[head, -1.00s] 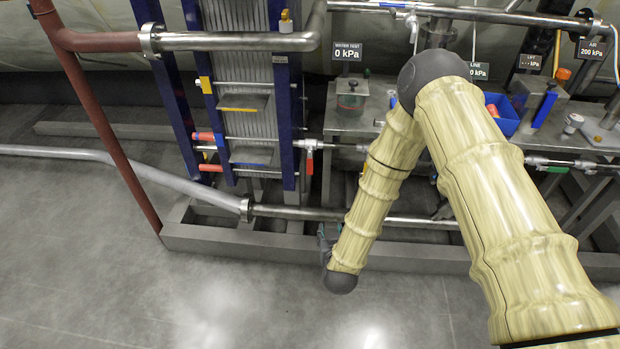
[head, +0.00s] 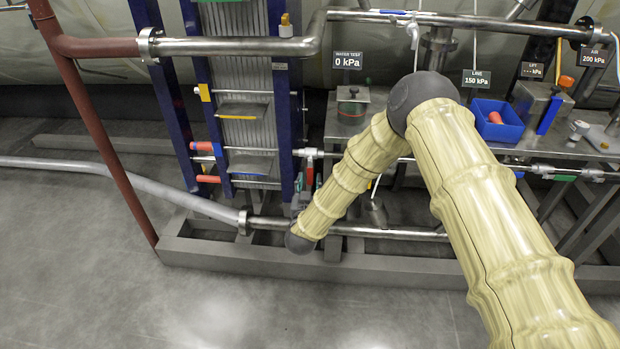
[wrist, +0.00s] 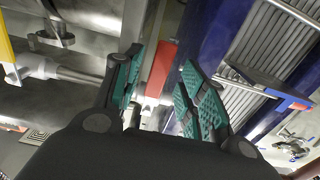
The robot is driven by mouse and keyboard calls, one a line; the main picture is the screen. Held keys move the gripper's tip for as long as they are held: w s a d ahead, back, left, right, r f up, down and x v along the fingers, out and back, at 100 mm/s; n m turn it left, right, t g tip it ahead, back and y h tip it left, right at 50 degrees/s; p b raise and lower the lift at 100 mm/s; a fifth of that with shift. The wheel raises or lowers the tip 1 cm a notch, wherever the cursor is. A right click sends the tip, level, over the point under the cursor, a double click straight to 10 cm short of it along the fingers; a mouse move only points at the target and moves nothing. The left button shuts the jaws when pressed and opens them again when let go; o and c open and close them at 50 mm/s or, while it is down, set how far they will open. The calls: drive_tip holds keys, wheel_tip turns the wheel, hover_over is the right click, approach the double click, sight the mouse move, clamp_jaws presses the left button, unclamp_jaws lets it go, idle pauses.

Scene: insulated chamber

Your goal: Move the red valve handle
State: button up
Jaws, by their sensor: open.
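The red valve handle (head: 310,177) hangs below a silver valve on the horizontal pipe, just right of the blue-framed plate stack. In the wrist view the red handle (wrist: 160,70) shows as a flat red bar between my two fingers. My gripper (wrist: 163,62) is open, with a green-padded finger on each side of the bar. I cannot tell whether either pad touches it. In the head view my gripper (head: 300,203) is small and dark, close below the handle and partly hidden by my forearm.
The blue-framed plate stack (head: 281,110) stands close left of the handle. A steel pipe (head: 270,223) runs low near my wrist. A blue bin (head: 488,131) with a red item sits on the bench at right. Open floor (head: 90,270) lies in front.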

sight(310, 178)
drive_tip(key=shift+w+d, duration=0.1)
drive_tip(key=shift+w, duration=1.55)
drive_tip(key=shift+c, duration=0.2)
clamp_jaws()
